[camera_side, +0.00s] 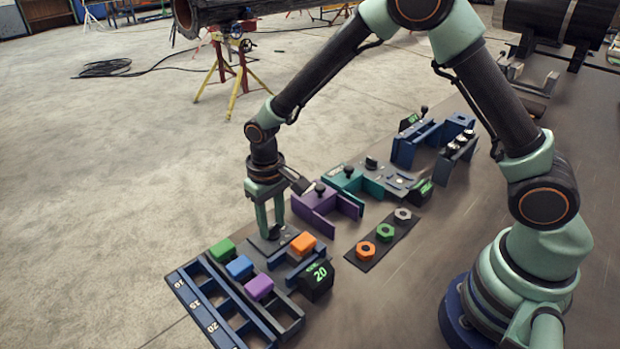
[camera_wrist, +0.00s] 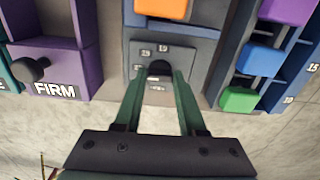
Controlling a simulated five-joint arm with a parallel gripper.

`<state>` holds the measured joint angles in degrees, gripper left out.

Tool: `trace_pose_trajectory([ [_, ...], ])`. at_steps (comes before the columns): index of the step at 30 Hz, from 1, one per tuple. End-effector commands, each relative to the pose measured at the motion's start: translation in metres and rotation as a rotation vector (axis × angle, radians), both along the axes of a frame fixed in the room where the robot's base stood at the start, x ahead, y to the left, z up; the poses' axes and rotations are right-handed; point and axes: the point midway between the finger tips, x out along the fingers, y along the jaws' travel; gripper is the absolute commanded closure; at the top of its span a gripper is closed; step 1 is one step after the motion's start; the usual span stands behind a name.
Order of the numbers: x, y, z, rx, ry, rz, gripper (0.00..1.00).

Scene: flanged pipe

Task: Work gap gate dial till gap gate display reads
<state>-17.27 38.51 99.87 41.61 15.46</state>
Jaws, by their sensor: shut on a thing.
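My gripper (camera_side: 273,235) points straight down over the grey dial plate at the table's far edge. In the wrist view its green fingers (camera_wrist: 161,78) close on a black dial knob (camera_wrist: 160,67), one on each side. Small number marks surround the knob on the dial plate (camera_wrist: 178,50); some are hidden or too small to read. An orange block (camera_side: 303,243) sits on the unit beside the dial, and it also shows in the wrist view (camera_wrist: 162,8). The dark display box (camera_side: 317,283) at that unit's near end shows a green 20 under smaller unreadable text.
A numbered blue rack (camera_side: 205,312) with green, blue and purple blocks stands left of the dial. A purple fixture (camera_side: 322,206), marked FIRM in the wrist view (camera_wrist: 50,75), stands right. A strip of nuts (camera_side: 383,240) lies nearer.

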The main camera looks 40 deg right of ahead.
Motion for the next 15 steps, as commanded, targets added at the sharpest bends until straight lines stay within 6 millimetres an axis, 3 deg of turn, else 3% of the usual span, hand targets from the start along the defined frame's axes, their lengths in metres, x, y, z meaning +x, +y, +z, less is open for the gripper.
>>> trace_pose_trajectory([
  [15, -0.0002, 0.0000, 0.0007, 0.000, 0.001, -0.032, 1.00],
])
